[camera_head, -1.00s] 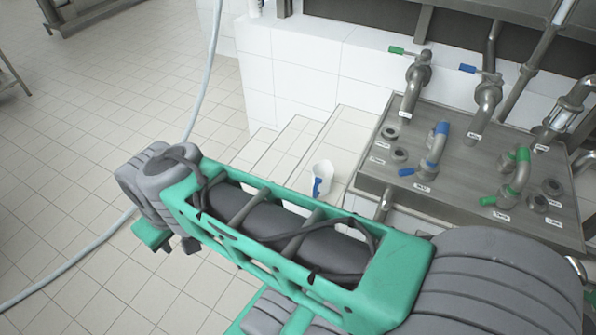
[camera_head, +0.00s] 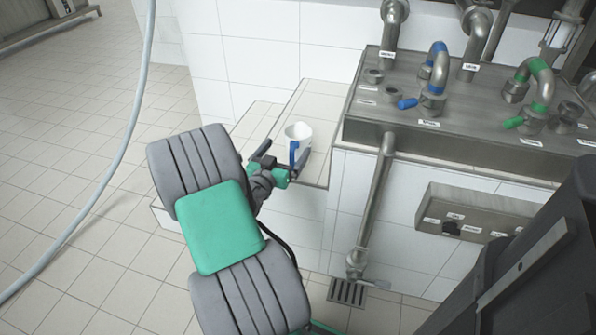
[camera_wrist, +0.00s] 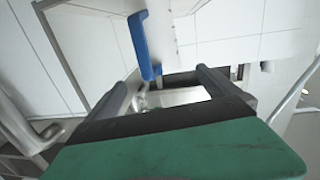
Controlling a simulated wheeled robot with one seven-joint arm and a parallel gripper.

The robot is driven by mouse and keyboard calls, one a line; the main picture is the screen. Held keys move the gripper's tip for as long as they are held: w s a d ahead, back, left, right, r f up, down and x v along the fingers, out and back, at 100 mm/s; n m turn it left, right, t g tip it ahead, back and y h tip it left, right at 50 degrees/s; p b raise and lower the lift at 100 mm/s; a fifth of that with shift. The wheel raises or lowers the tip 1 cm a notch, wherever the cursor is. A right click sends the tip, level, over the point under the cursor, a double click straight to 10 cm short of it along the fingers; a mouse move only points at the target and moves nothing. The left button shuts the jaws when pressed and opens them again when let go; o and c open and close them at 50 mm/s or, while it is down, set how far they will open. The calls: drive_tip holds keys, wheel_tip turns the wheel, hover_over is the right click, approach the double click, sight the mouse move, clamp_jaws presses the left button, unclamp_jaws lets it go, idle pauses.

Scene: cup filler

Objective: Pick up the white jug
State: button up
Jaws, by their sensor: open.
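The white jug (camera_head: 304,129) with its blue handle (camera_head: 294,154) stands upright on a white tiled ledge in the head view. The handle faces my gripper (camera_head: 284,154), which is open and close in front of it. In the wrist view the blue handle (camera_wrist: 141,42) rises just ahead of my open fingers (camera_wrist: 165,77), with its lower end near the gap between them. The white jug body (camera_wrist: 163,32) shows only in part beside the handle there. I cannot tell whether the fingers touch the handle.
The tiled ledge (camera_head: 317,164) ends at the right against a steel panel (camera_head: 440,140) with pipes and blue and green valves. A vertical pipe (camera_head: 375,205) runs down to a floor drain (camera_head: 346,292). A pale hose (camera_head: 115,170) hangs at the left, over open tiled floor.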

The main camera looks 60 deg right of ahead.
sight(293, 141)
drive_tip(key=d, duration=0.8)
drive_tip(key=shift+w+d+f, duration=0.1)
drive_tip(key=shift+w+f, duration=0.05)
drive_tip(key=shift+f, duration=0.1)
drive_tip(key=shift+c, duration=0.2)
drive_tip(key=c, duration=2)
